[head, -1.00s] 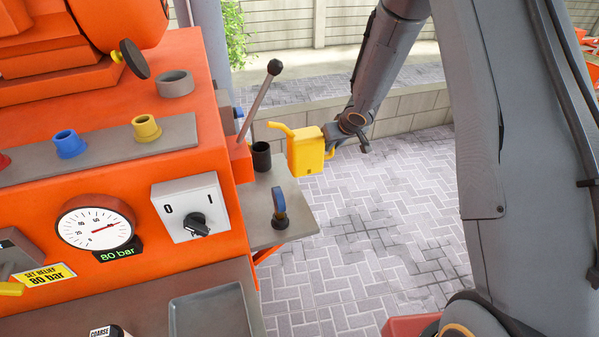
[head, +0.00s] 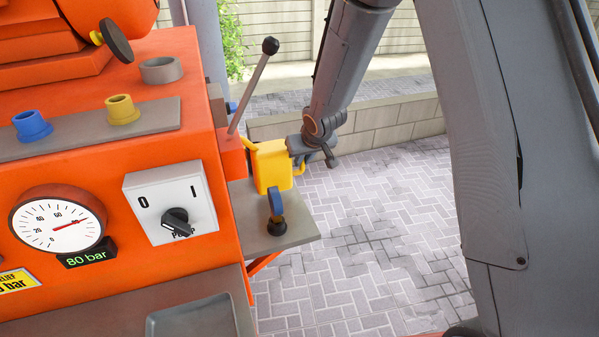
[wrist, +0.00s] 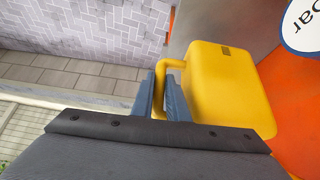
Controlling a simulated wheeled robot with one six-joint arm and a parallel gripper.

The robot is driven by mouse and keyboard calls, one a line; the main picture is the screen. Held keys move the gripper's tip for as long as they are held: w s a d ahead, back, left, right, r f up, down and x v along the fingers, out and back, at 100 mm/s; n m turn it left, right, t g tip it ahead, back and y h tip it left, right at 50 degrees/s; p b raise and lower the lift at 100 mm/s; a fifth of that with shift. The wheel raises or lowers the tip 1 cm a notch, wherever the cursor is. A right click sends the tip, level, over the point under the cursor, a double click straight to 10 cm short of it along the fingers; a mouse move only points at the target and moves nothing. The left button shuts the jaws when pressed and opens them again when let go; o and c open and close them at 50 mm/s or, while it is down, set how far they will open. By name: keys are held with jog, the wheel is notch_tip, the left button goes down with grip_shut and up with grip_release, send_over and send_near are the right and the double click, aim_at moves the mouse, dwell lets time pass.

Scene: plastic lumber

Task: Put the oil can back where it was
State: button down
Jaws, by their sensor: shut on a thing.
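The yellow oil can (head: 271,167) is upright at the small grey side shelf (head: 290,234) on the right of the orange machine. My gripper (head: 297,148) is shut on the can's handle, on the can's right side. In the wrist view the can (wrist: 225,90) fills the right half, and my gripper's fingers (wrist: 162,95) close around its handle loop. The can's base is partly hidden behind a blue-and-black upright part (head: 276,212), so I cannot tell whether it touches the shelf.
A lever with a black knob (head: 252,85) rises just left of the can. The orange machine (head: 100,170) has a 0/1 switch box (head: 167,202) and a pressure gauge (head: 58,225). The paved floor (head: 380,230) to the right is clear.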

aim_at(302, 169)
notch_tip(302, 169, down, 2)
jog(key=shift+f, duration=0.15)
jog(key=shift+a+f, duration=0.15)
jog(key=shift+f, duration=0.35)
jog(key=shift+f, duration=0.15)
jog(key=c, duration=1.7)
grip_release()
